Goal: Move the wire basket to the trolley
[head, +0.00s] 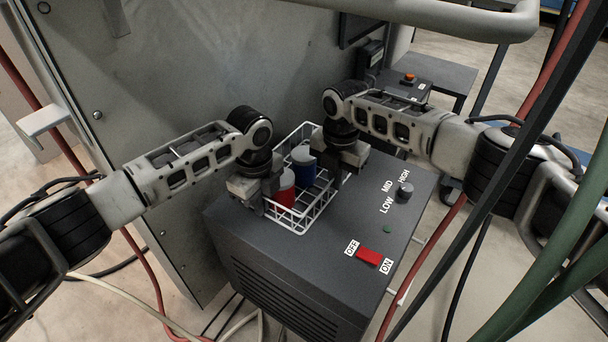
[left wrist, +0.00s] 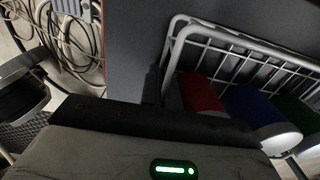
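The white wire basket (head: 312,218) is on or just above the top of a dark grey cabinet (head: 300,255); I cannot tell if it touches. It holds a red can (head: 284,190) and a blue can (head: 304,168) with pale ends; the left wrist view also shows a dark green one (left wrist: 293,112). My left gripper (head: 268,197) is at the basket's left side, its finger close beside the rim (left wrist: 176,50). My right gripper (head: 337,168) is at the opposite side. Finger gaps are hidden in both. I cannot identify the trolley for certain.
The cabinet top carries a knob (head: 405,189) and a red switch (head: 368,257). A large grey panel (head: 200,80) stands behind and left. A dark grey table (head: 440,72) with a button box (head: 404,84) stands at the back right. Hoses and a pale rail surround the area.

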